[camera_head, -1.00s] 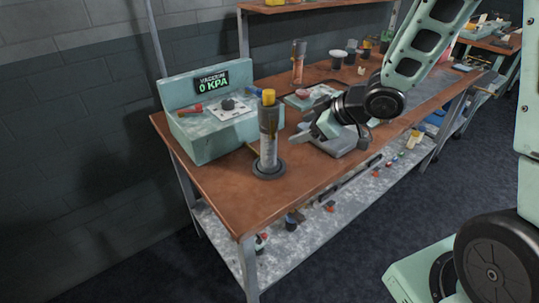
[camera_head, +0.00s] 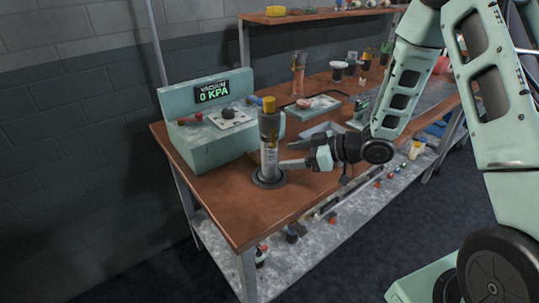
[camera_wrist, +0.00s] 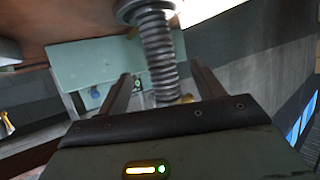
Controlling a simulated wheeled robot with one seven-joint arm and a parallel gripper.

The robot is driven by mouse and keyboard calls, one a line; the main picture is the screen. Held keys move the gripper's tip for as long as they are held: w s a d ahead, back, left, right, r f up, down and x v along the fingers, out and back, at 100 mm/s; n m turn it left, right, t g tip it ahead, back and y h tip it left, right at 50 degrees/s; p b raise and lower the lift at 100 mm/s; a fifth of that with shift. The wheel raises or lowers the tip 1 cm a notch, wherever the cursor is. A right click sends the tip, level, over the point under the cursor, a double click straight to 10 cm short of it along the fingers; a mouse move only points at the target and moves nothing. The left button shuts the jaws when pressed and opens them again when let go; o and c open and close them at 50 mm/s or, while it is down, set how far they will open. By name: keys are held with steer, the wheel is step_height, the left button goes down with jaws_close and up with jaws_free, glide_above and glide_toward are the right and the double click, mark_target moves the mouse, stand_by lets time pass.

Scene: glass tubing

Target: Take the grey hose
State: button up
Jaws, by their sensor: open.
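The grey hose (camera_head: 268,150) stands upright in a dark round base (camera_head: 268,179) on the bench, with a yellow cap at its top. In the wrist view the ribbed grey hose (camera_wrist: 157,48) appears with its base at the top of the picture. My gripper (camera_head: 287,154) is open and empty, at the hose's right side and low on it. In the wrist view my gripper's fingers (camera_wrist: 160,68) flank the hose in the picture. I cannot tell how deep the hose lies between them or whether they touch it.
A green vacuum unit (camera_head: 205,133) reading 0 KPA stands left of and behind the hose. Another upright tube (camera_head: 298,75), a tray (camera_head: 312,108) and small items stand farther back on the brown bench (camera_head: 225,200). The bench front around the base is clear.

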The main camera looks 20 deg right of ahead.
mark_target(269, 155)
steer(key=shift+r+p+x, duration=0.2)
steer(key=shift+p+x, duration=0.6)
steer(key=shift+x, duration=2.75)
steer(key=c, duration=1.4)
steer(key=shift+r, duration=0.15)
